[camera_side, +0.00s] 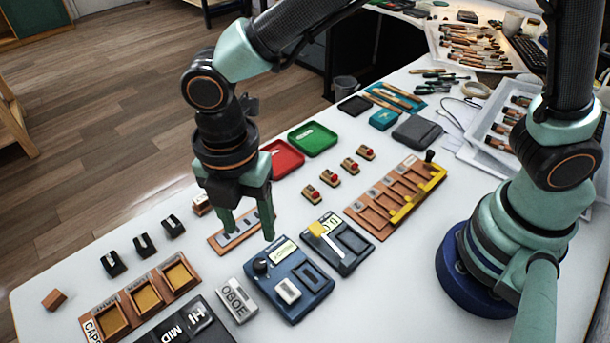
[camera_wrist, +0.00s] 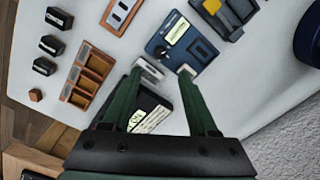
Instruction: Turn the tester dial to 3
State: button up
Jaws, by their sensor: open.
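The blue tester (camera_side: 291,280) lies on the white table, with a black dial (camera_side: 261,266) at its upper left, a pale display and a white block on it. The number the dial points to is too small to read. In the wrist view the tester (camera_wrist: 196,62) and its dial (camera_wrist: 162,51) are just beyond my fingertips. My gripper (camera_side: 247,230) is open and empty, pointing down above the table, behind and left of the dial in the side view. Its two green fingers are spread apart in the wrist view (camera_wrist: 162,72). Neither finger touches the dial.
A grey OBOE block (camera_side: 237,300) sits left of the tester. A dark device with a yellow lever (camera_side: 337,245) sits right of it. A copper slotted tray (camera_side: 228,238) is under my gripper. Wooden compartments (camera_side: 140,299) and black blocks (camera_side: 145,245) stand left.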

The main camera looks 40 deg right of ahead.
aim_at(259, 263)
notch_tip(259, 263, down, 10)
jog(key=shift+s+d, duration=0.1)
dwell(0.4)
grip_shut()
